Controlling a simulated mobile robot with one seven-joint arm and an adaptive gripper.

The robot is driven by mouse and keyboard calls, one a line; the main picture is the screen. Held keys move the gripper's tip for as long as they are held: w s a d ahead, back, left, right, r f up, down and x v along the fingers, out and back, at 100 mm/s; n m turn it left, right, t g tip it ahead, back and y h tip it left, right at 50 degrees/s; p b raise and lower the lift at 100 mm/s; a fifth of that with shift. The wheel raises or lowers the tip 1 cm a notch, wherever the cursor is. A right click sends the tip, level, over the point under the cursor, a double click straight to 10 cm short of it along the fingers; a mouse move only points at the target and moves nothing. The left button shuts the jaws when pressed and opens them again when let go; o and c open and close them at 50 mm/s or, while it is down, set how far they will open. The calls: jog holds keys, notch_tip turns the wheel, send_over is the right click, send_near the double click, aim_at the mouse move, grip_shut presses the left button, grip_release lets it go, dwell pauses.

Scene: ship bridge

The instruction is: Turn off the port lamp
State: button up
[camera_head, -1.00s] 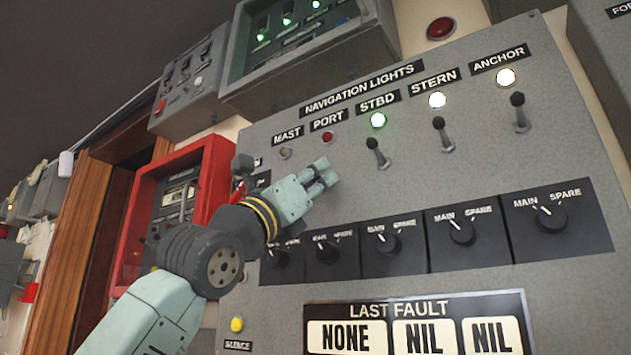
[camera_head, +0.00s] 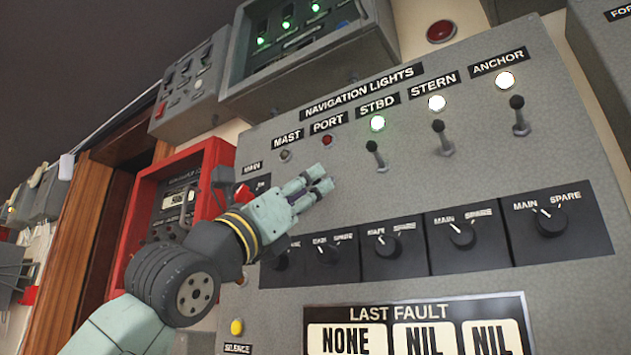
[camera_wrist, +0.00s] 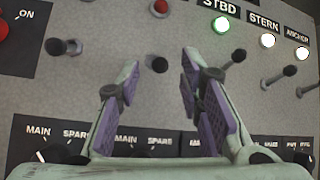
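The port lamp (camera_head: 327,141) sits under the PORT label on the grey navigation lights panel. It looks dull red without the bright glow of its neighbours, and also shows at the top of the wrist view (camera_wrist: 159,7). The port switch (camera_wrist: 157,64) is a black-knobbed lever below the lamp, seen nearly end on in the wrist view. My gripper hides it in the head view. My gripper (camera_head: 320,180) is open in front of the panel, below the PORT label. In the wrist view its fingers (camera_wrist: 158,80) have a clear gap, with the knob just beyond it.
The starboard lamp (camera_head: 377,123) glows green; the stern (camera_head: 436,103) and anchor (camera_head: 505,80) lamps glow white. The starboard switch (camera_head: 376,155) is close to the right finger. The mast lamp (camera_head: 285,156) is dark. Rotary selectors (camera_head: 383,243) line the panel below my gripper.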

jog(key=v, duration=0.8)
jog(key=shift+s+a+f, duration=0.1)
jog(key=shift+s+f, duration=0.05)
jog(key=shift+s, duration=0.05)
